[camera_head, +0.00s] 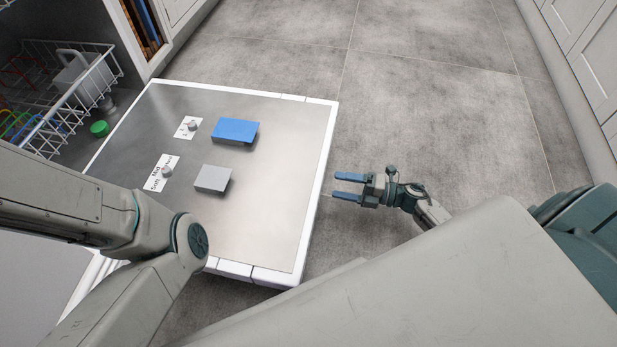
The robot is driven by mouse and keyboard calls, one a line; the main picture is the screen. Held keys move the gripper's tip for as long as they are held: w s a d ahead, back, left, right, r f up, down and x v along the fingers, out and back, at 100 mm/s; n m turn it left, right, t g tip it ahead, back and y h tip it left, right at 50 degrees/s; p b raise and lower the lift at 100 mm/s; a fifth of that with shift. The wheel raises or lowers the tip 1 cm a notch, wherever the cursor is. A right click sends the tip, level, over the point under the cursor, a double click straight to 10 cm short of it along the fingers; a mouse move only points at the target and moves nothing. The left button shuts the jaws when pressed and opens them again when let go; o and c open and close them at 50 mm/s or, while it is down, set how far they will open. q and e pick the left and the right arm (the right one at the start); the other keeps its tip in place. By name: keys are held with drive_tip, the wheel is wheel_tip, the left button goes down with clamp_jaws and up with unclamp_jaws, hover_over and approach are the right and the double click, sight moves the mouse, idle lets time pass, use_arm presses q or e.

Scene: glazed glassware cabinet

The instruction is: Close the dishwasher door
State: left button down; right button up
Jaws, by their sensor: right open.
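The dishwasher door (262,180) is folded down flat, its metal inner face up with a white rim. It carries a blue block, a grey block and two small knobs on white labels. The open dishwasher (95,125) with a white wire rack is at the upper left. My right gripper (348,188) is open and empty, just right of the door's outer edge, its two blue fingers pointing left towards it. From this view I cannot tell whether they touch or how high they are. My left arm crosses the lower left; its gripper is not in view.
The blue block (235,130) and the grey block (213,178) sit on the door. A green object (99,128) is near the rack (72,85). Grey tiled floor (440,100) is clear to the right of the door. White cabinets (590,55) stand at the upper right.

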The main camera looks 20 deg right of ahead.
sight(309, 180)
drive_tip(key=b+x, duration=0.3)
drive_tip(key=x, duration=0.5)
drive_tip(key=shift+w+a, duration=0.55)
drive_tip(key=shift+a, duration=0.15)
